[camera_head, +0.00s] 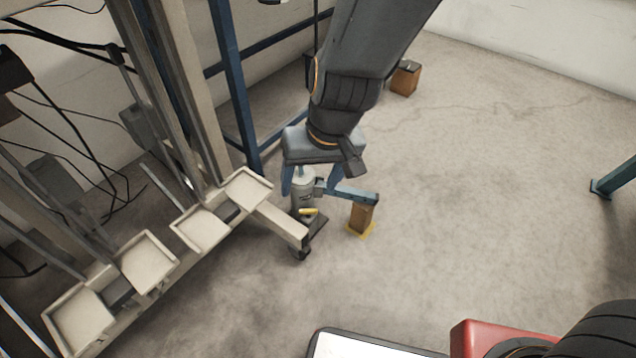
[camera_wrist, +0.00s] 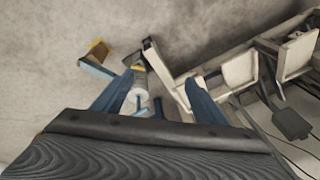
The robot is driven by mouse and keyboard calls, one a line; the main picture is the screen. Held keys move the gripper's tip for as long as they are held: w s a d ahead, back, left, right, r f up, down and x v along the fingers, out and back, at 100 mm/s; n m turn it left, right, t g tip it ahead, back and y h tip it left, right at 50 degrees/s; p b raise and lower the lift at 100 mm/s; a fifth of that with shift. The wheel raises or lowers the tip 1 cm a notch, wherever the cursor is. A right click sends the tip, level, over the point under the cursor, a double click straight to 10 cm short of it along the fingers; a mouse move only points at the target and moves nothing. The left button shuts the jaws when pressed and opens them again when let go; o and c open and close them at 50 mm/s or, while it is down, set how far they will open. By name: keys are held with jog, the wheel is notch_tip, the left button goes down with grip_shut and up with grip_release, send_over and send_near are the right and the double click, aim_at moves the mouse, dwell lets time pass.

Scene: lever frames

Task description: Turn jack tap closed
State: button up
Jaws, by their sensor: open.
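The jack (camera_head: 301,202) is a grey upright cylinder on a dark base, standing on the floor. A small yellow lever (camera_head: 308,211), which looks like the tap, sticks out low on its front. My gripper (camera_head: 311,191) points down over the jack, with its blue fingers spread to either side of the jack's upper part. In the wrist view the jack's pale body (camera_wrist: 138,99) stands between the open fingers, nearer the left one, with a yellow part (camera_wrist: 139,67) at its far end. I cannot tell whether a finger touches the jack.
A blue arm (camera_head: 350,193) reaches from beside the jack over a wooden block (camera_head: 361,217) on a yellow patch. A pale rack with shallow trays (camera_head: 205,228) stands close on the left. A blue post (camera_head: 235,90) rises behind.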

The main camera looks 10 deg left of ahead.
jog(key=w+a+f+m+t+b, duration=0.1)
jog(key=w+a+f, duration=0.15)
jog(key=f, duration=0.35)
jog(key=w+a+f+t+b, duration=0.1)
jog(key=w+a+f+b, duration=0.1)
jog(key=w+f, duration=0.3)
jog(key=m+t+h+b, duration=0.1)
jog(key=b, duration=0.1)
send_near(308, 210)
jog(key=shift+b+x, duration=2.3)
jog(key=shift+x, duration=1.65)
jog(key=c, duration=1.1)
jog(key=shift+o, duration=0.2)
jog(key=shift+r+p, duration=0.1)
jog(key=shift+p, duration=0.35)
